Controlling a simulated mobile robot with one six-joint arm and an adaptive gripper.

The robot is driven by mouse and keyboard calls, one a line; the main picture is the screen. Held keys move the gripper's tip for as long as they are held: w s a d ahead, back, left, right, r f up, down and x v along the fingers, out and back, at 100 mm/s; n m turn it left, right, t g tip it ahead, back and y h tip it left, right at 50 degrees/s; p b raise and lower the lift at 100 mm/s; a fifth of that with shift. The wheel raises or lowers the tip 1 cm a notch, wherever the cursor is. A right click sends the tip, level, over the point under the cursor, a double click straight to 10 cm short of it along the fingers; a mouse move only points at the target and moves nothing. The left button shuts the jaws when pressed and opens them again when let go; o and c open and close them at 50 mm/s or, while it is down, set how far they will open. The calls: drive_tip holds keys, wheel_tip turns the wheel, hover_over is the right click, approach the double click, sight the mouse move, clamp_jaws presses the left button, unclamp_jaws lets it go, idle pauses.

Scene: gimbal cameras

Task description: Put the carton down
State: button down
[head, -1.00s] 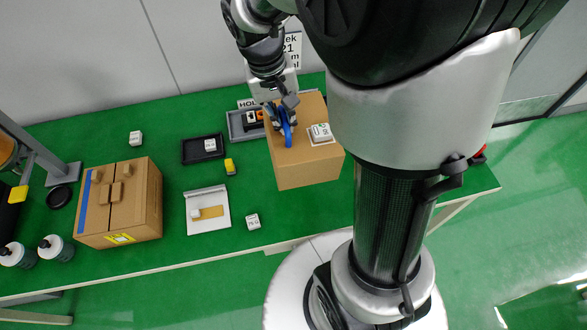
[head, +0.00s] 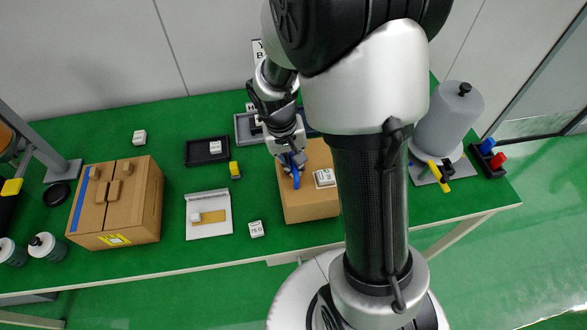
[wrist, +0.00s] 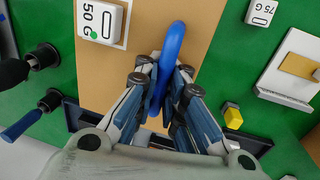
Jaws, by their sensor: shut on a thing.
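The carton (head: 309,208) is a brown box with a blue loop handle (head: 296,177) on top, near the front edge of the green table. A white weight block (head: 324,178) marked 50 G sits on its top. My gripper (head: 291,164) is above the carton, shut on the handle. In the wrist view the fingers (wrist: 163,84) close around the blue handle (wrist: 171,52), with the carton's top (wrist: 203,25) below. I cannot tell whether the carton's underside touches the table.
Another brown carton (head: 148,205) with a blue stripe stands at left. A white tray (head: 209,226), a weight block (head: 256,229), a dark tray (head: 191,150) and a yellow block (head: 235,170) lie between. A grey cylinder (head: 447,120) stands at right.

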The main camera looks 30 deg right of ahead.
drive_tip(key=shift+f, duration=0.9)
drive_tip(key=shift+r, duration=0.1)
drive_tip(key=c, duration=1.7)
unclamp_jaws()
